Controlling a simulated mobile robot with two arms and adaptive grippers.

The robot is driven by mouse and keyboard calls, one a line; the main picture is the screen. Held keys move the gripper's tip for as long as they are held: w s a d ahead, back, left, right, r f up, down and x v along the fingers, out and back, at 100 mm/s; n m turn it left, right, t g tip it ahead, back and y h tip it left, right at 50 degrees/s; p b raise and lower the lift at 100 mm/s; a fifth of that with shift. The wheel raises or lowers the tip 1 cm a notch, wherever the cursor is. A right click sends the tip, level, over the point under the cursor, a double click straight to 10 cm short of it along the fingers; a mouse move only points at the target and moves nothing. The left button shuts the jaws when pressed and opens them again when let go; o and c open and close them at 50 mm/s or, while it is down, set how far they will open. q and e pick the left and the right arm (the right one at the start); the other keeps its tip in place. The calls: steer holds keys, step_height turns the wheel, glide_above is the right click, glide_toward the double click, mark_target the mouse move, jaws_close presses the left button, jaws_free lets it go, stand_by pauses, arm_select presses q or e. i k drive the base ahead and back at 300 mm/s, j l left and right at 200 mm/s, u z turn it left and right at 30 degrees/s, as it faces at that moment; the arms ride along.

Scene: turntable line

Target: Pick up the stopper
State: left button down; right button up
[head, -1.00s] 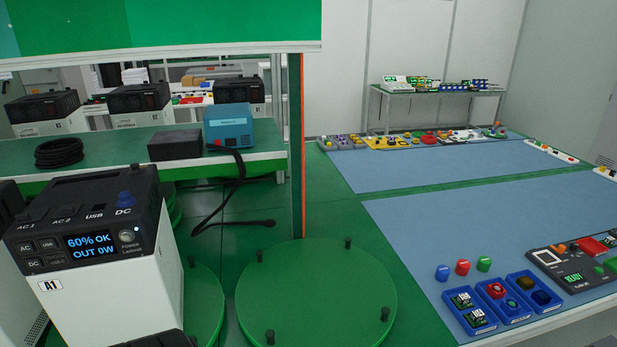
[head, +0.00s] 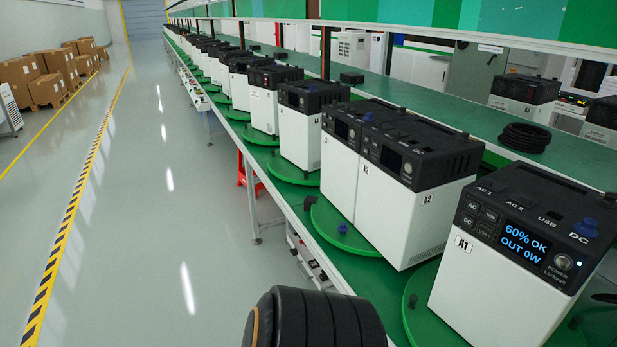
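A small blue plug-like piece (head: 584,229) sits in the DC spot on top of the power unit A1 (head: 500,262); it may be the stopper, but I cannot tell for sure. Neither of my grippers shows. A black ribbed cylinder at the bottom middle looks like part of my own arm.
Two similar units, one marked A2 (head: 405,225), stand close to the left of A1. A long row of units on turntables recedes along the green line. A black cable coil (head: 524,137) lies on the bench behind. The grey floor (head: 140,200) at left is clear.

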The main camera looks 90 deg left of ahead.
mark_target(342, 229)
steer(key=u, duration=2.5)
steer(key=j+z, duration=0.1)
steer(key=z, duration=0.55)
steer(key=i+j+z, duration=0.25)
steer(key=j+z, duration=0.25)
steer(key=j, duration=0.25)
steer(key=i+j+z, duration=0.1)
steer(key=j+z, duration=0.15)
steer(key=j, duration=0.15)
steer(key=j+z, duration=0.25)
steer(key=j, duration=0.2)
steer(key=i, duration=0.05)
